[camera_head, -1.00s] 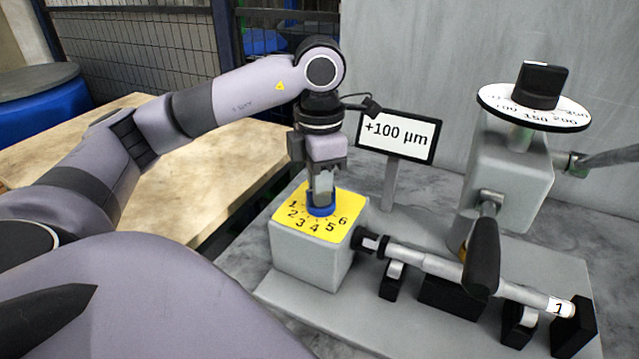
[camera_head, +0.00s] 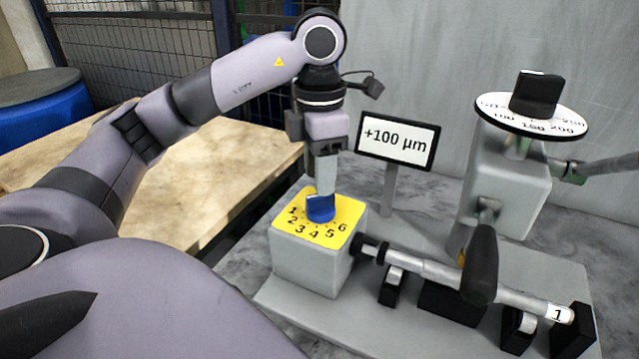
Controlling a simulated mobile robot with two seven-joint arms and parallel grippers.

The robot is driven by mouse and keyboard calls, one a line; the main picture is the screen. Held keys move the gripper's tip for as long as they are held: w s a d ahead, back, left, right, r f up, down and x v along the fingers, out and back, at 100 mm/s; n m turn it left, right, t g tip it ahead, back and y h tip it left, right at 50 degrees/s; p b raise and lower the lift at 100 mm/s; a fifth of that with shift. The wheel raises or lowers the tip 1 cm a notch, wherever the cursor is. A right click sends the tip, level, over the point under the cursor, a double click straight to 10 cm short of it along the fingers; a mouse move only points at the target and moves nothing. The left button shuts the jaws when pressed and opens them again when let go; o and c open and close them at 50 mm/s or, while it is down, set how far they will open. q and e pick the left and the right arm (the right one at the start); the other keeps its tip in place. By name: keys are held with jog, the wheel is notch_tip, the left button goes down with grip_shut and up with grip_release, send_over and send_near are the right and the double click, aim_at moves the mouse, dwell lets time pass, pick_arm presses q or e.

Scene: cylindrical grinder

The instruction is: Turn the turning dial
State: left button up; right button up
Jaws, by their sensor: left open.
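A blue dial (camera_head: 320,211) sits on a yellow plate (camera_head: 297,236) numbered 1 to 6, on top of a light grey block (camera_head: 306,263). My left gripper (camera_head: 325,188) points straight down over the dial, its fingers close above or just at the dial's raised grip; a small gap is hard to judge. It is open and holds nothing. A second dial, a black knob (camera_head: 535,95) on a white disc (camera_head: 508,120) with numbers such as 100, 150 and 200, stands on the grey machine head at the upper right. My right gripper is out of view.
A sign (camera_head: 397,142) reading "+100 µm" stands behind the block. A wooden table (camera_head: 225,180) is at the left.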

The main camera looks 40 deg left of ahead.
pick_arm(q)
jog(key=shift+r+p, duration=0.5)
jog(key=shift+r, duration=1)
